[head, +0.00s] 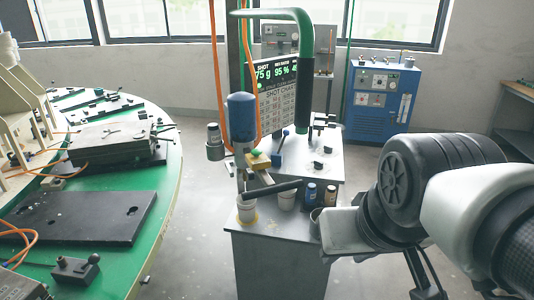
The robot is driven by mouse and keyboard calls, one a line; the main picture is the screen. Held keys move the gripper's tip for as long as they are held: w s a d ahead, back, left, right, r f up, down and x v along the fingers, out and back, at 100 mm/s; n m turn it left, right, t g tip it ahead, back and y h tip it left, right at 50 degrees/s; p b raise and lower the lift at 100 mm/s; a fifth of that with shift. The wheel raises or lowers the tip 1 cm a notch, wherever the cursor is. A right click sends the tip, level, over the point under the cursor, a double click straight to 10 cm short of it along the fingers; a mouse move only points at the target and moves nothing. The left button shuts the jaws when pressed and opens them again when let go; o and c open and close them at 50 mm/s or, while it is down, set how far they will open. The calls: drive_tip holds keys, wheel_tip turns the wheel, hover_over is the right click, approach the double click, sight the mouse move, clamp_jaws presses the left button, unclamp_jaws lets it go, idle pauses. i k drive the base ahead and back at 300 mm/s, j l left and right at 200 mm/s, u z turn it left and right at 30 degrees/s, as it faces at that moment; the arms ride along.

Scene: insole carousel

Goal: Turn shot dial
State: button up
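A dispensing stand (275,250) with a grey cabinet stands in the middle of the head view. Its screen (275,72) reads SHOT 75 g and 95 %, with a third value cut off behind the green hose. A printed chart hangs below the screen. Several small dark knobs sit on the sloped grey top, including one knob (318,165) and another knob (328,149). I cannot read which is the shot dial. My gripper (343,232) appears at the right front, beside the cabinet and below the knobs. Its fingers cannot be made out clearly.
A blue-topped mixing head (241,115) and green hose (303,70) rise above the stand. Cups (247,210) and small bottles (311,192) stand at its front. A round green carousel (170,190) fills the left. A blue machine (381,105) stands behind; floor right of the stand is clear.

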sight(318, 165)
drive_tip(key=i+l+u, duration=0.1)
drive_tip(key=i+l, duration=0.75)
drive_tip(key=l, duration=0.1)
